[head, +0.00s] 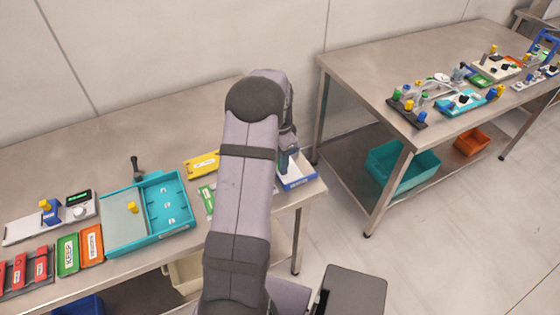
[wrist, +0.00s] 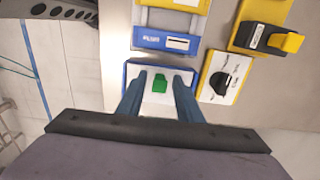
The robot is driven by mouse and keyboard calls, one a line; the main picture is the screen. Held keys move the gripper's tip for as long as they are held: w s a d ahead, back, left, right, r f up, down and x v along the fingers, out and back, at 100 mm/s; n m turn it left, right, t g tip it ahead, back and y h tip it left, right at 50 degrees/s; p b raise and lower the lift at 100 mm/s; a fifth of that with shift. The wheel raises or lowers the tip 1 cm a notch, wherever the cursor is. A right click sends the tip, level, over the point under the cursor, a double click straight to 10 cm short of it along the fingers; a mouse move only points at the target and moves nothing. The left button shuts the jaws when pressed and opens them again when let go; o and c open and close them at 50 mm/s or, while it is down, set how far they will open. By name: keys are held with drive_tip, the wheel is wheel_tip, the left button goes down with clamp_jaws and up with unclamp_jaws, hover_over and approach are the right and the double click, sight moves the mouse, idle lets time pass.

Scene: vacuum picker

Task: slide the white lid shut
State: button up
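A white panel with a green knob (wrist: 159,84) sits in a blue frame in the wrist view. My gripper (wrist: 160,79) is over it, its two blue fingers apart on either side of the knob; I cannot tell whether they touch it. In the head view my gripper (head: 286,161) is at the blue-rimmed white tray (head: 298,178) at the table's right end, and my arm hides part of that area. A teal tray (head: 173,225) to the left has a pale lid (head: 122,230) with a yellow knob over its left part; its right part is uncovered.
In the wrist view, a white plate with a black knob (wrist: 222,82) is close on the right, and a blue bin (wrist: 150,40) lies beyond. A second table (head: 350,68) with fixtures stands to the right, across a gap.

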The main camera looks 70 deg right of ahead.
drive_tip(key=shift+r+b, duration=1.1)
drive_tip(key=shift+r, duration=2.55)
drive_tip(key=w+a+n, duration=1.2)
drive_tip(key=w+a, duration=0.7)
drive_tip(key=a, duration=0.4)
drive_tip(key=s+a+f+n, duration=0.1)
drive_tip(key=s+a+n, duration=0.2)
drive_tip(key=a+n, duration=0.4)
drive_tip(key=s+a+f+n, duration=0.1)
drive_tip(key=s+a+n, duration=0.2)
drive_tip(key=a+n, duration=0.5)
drive_tip(key=shift+a, duration=5.05)
drive_tip(key=shift+s+f, duration=0.1)
